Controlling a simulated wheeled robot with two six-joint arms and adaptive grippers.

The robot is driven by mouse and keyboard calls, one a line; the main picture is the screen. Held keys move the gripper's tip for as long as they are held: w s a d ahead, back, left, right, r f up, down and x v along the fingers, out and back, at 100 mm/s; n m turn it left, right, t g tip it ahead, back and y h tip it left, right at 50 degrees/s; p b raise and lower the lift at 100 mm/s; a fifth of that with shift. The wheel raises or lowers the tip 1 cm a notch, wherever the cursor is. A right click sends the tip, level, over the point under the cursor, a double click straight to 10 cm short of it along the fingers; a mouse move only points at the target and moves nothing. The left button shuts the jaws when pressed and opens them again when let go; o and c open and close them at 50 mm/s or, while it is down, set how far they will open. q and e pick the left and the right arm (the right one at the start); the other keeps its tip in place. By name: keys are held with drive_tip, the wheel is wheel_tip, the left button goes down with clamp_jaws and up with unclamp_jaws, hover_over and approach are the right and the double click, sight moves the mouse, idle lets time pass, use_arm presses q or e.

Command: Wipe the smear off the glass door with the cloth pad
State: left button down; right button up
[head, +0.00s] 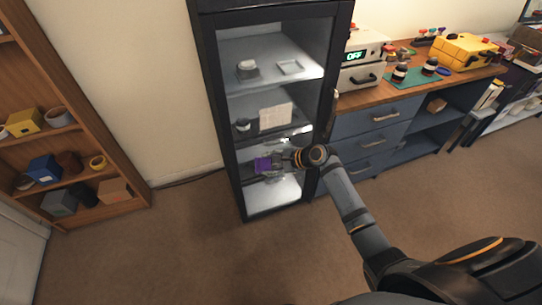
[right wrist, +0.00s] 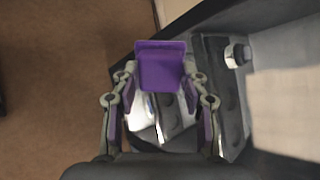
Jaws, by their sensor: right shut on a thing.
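The glass door (head: 283,89) is the front of a tall black-framed cabinet. My right gripper (head: 275,163) is in front of its lower part, its arm reaching in from the lower right. It is shut on the purple cloth pad (head: 262,164). In the right wrist view, the pad (right wrist: 160,68) sits between the fingertips of the right gripper (right wrist: 160,84), over the cabinet front. I cannot tell whether the pad touches the glass. Pale streaks show near the gripper, but I cannot separate a smear from reflections. My left gripper is not in view.
A pale paper sheet (head: 276,116) shows at the cabinet's middle, above the gripper. A wooden shelf (head: 135,187) stands at left. Carpet in front is clear.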

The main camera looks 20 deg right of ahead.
drive_tip(key=m+t+b, duration=0.1)
drive_tip(key=w+m+t+h+b, duration=0.1)
drive_tip(key=m+t, duration=0.1)
drive_tip(key=w+m+t+h+b, duration=0.1)
drive_tip(key=t, duration=0.1)
drive_tip(key=shift+m+b, duration=0.3)
drive_tip(key=shift+b, duration=0.05)
drive_tip(key=r+m+t+h+b, duration=0.1)
drive_tip(key=d+r+m+t+h+b, duration=0.1)
drive_tip(key=r+t+h+b, duration=0.1)
drive_tip(key=w+r+m+t+h+b, duration=0.1)
drive_tip(key=t+b, duration=0.1)
drive_tip(key=shift+d+r+m, duration=0.2)
drive_tip(key=shift+r+m, duration=0.1)
drive_tip(key=shift+d+r, duration=0.15)
drive_tip(key=shift+r, duration=0.2)
drive_tip(key=w+b, duration=0.3)
drive_tip(key=w, duration=0.3)
drive_tip(key=shift+b, duration=0.35)
drive_tip(key=shift+w+a, duration=0.2)
drive_tip(key=shift+w, duration=0.65)
